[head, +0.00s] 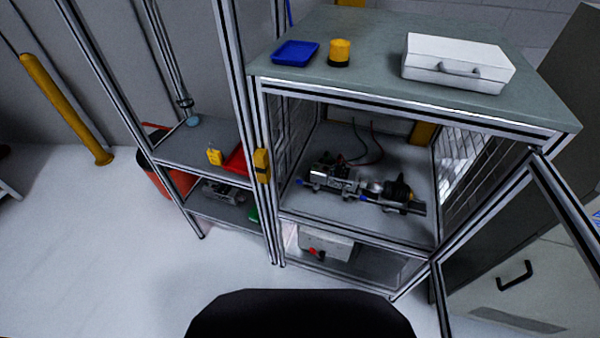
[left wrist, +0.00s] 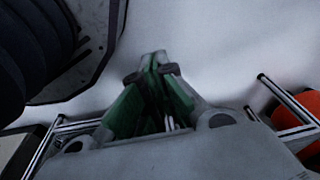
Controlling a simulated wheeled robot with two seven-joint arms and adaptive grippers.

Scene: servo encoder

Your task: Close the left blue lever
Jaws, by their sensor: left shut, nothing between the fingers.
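In the head view, a servo and encoder rig (head: 345,185) sits inside the metal-framed cabinet. A small blue lever (head: 300,182) shows at the rig's left end. A second blue lever (head: 362,198) shows near its middle. Both are too small to tell whether they are open or closed. My left gripper (left wrist: 158,62) shows in the left wrist view with its green-padded fingers together and nothing between them. It is over the pale floor, away from the levers. Neither gripper shows in the head view.
The cabinet door (head: 520,262) stands open at the right. On the cabinet top are a blue tray (head: 295,53), a yellow cylinder (head: 339,52) and a white case (head: 458,60). A shelf rack (head: 195,145) stands left of the cabinet. The floor (head: 100,240) at left is clear.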

